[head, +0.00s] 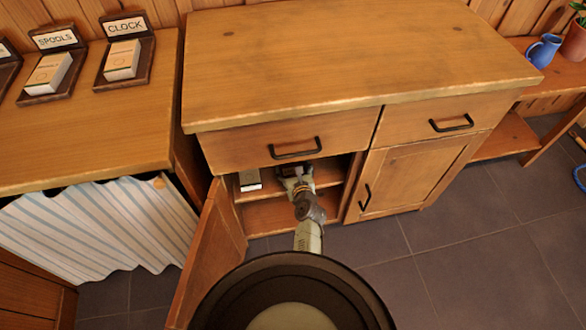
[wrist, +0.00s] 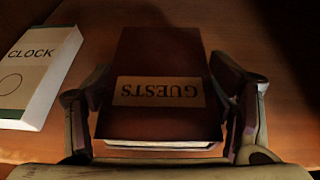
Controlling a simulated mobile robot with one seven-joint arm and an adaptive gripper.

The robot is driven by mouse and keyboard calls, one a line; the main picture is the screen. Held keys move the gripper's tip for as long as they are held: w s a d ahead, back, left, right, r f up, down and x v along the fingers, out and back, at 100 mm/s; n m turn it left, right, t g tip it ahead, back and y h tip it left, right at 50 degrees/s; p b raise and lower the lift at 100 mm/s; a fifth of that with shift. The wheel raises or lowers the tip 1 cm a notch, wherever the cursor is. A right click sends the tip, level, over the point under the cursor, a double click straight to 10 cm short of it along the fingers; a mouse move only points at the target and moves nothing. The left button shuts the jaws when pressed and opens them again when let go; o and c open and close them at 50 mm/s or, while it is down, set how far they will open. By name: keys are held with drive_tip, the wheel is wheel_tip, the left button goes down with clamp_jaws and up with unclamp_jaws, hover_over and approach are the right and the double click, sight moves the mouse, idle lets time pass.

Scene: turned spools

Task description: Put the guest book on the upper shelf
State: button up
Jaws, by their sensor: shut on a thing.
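The guest book (wrist: 162,65) is dark brown with a tan label reading GUESTS, upside down in the wrist view. My gripper (wrist: 163,82) is shut on it, with one finger at each side. In the head view my gripper (head: 295,172) reaches into the open left compartment of the cabinet, at the level of the upper shelf (head: 326,178). The book is mostly hidden there by my gripper and the cabinet. In the wrist view the book is over or on a wooden surface; I cannot tell whether it touches.
A white box marked CLOCK (wrist: 38,72) lies left of the book; a pale box (head: 250,179) shows on the shelf in the head view. The open cabinet door (head: 212,255) stands at the left. A drawer (head: 285,140) is above the opening. Right of my gripper the shelf looks clear.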

drive_tip(key=shift+f, duration=0.15)
drive_tip(key=o, duration=1.3)
drive_tip(key=shift+o, duration=0.2)
